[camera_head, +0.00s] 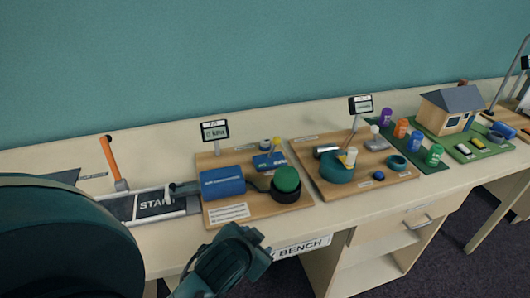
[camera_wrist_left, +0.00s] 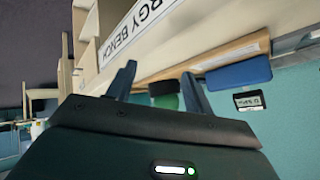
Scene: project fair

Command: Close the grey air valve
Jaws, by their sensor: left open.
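A wooden board (camera_head: 290,203) on the bench carries a blue cylinder (camera_head: 222,182), a green round part (camera_head: 287,179) on a black base, and a small blue-and-yellow unit (camera_head: 268,160). A small grey part (camera_head: 265,145) stands behind that unit; I cannot tell whether it is the air valve or how it is set. My left gripper (camera_head: 250,242) is in front of the bench's front edge, apart from the board. In the left wrist view its fingers (camera_wrist_left: 160,76) are spread and empty, with the blue cylinder (camera_wrist_left: 239,73) and green part (camera_wrist_left: 166,101) beyond. My right gripper is not in view.
A display (camera_head: 215,131) stands behind the board. A second board (camera_head: 393,183) with a teal ring-shaped part, coloured cups (camera_head: 401,128) and a model house (camera_head: 450,109) stand to the right. An orange lever (camera_head: 109,160) stands at left. The bench's front strip is clear.

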